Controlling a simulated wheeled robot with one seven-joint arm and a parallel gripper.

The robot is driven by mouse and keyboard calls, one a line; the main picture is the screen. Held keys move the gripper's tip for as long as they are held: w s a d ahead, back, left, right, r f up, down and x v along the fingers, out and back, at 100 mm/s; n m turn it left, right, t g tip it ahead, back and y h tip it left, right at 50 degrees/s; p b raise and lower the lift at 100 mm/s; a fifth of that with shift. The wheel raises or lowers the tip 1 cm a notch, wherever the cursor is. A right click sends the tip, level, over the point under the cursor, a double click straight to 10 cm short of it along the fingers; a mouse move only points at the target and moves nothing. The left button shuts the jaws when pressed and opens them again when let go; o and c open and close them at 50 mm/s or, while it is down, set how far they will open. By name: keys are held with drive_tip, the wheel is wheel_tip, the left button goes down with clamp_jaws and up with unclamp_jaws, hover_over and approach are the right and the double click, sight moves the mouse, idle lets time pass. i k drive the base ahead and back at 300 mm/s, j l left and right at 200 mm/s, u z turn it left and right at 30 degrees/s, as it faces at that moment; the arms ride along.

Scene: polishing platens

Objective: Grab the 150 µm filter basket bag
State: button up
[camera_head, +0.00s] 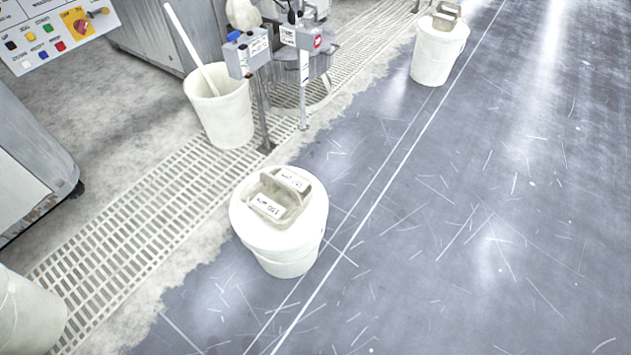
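A white bucket (288,250) stands upright on the floor near the middle of the head view. A beige filter basket bag (262,187) with a raised handle sits in its top. White labels on the bag and handle carry dark print that looks like "150 µm", though it is small and hard to read. A second white bucket (434,58) with a similar beige bag (445,14) in its top stands farther off at the upper right; its label is too small to read. My gripper is not in view.
A bucket with a pole (222,115) stands beside post-mounted control boxes (247,55). A floor grate (130,225) runs diagonally. Machine cabinets (25,160) line the left, with a button panel (55,30). Another white container (25,315) is cut off lower left. The blue-grey floor (480,220) at right is clear.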

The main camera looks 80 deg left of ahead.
sight(281, 195)
drive_tip(key=u, duration=1.95)
